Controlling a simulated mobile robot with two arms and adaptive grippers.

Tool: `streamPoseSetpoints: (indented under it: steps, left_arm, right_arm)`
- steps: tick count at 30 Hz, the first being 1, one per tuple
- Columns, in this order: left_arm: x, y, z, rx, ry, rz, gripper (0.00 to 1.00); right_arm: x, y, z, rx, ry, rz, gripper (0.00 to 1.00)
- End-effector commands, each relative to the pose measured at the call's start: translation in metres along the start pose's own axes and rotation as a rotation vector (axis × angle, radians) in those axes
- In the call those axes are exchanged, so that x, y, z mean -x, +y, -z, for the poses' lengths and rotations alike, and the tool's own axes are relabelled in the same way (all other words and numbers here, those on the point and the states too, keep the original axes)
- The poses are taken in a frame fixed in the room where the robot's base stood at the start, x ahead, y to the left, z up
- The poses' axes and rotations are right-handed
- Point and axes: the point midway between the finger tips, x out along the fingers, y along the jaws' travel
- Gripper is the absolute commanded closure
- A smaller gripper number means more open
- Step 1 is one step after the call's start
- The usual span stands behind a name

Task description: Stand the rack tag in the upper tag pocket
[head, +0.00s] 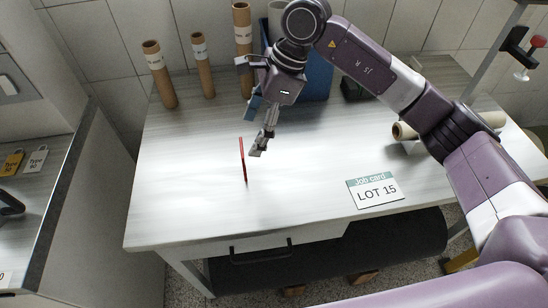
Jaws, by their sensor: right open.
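Two labelled tags, a yellow one (12,162) and a white one (36,160), lie on the grey surface at the far left; their small print reads like "Type" and a number. I cannot tell which thing is the rack tag. No tag pocket can be made out. My right gripper (258,149) is open over the middle of the workbench, pointing down, with nothing seen between its fingers. My left gripper is out of view.
The pale workbench (190,220) carries several cardboard tubes (160,75) at the back left. A blue container (318,75) stands behind my right arm. A "LOT 15" job card (375,192) lies at the front right. A paper roll (404,131) is at the right. The bench's left front is clear.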

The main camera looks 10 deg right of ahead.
Motion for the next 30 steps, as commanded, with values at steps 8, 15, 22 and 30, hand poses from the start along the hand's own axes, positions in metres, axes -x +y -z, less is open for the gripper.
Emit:
streamPoseSetpoints:
  steps: [8,15,22,30]
  left_arm:
    - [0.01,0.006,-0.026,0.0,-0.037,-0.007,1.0]
    - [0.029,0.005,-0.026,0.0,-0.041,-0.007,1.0]
    - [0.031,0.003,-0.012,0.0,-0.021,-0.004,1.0]
    - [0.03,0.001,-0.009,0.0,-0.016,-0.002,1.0]
  right_arm:
    - [-0.026,0.0,-0.004,-0.016,-0.004,-0.005,0.29]
    - [-0.06,-0.004,-0.005,-0.016,-0.003,-0.006,0.29]
    - [-0.078,-0.004,-0.004,-0.013,-0.003,-0.001,0.29]
    - [-0.079,-0.005,-0.004,-0.013,-0.002,-0.001,0.4]
